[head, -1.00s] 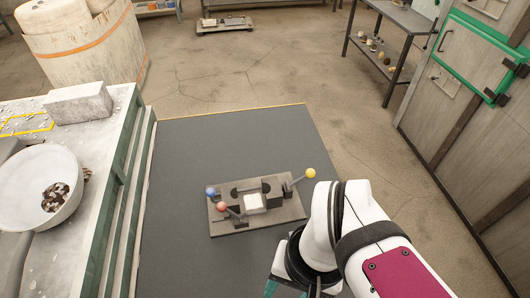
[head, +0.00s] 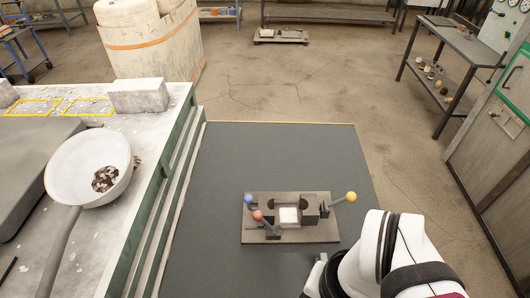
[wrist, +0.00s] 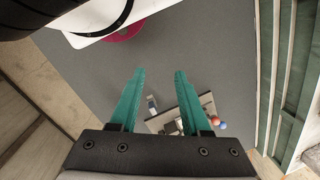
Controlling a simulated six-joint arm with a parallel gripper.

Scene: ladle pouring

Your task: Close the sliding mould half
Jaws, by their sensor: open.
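A lever with a yellow ball (head: 351,196) sticks out at the right. A red ball (head: 257,215) and a blue ball (head: 248,200) sit at the left end. I cannot tell for sure which block slides. My gripper (wrist: 159,72) has two teal fingers spread apart with nothing between them. In the wrist view the fixture (wrist: 207,103) is partly hidden behind one finger, apart from it. In the head view my arm hides the fingers.
The grey table top (head: 240,160) is clear around the fixture. A bench (head: 160,125) stands at the left with a white ladle (head: 75,155) holding dark bits and a pale block (head: 139,95). Metal cabinets (head: 500,150) stand at the right.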

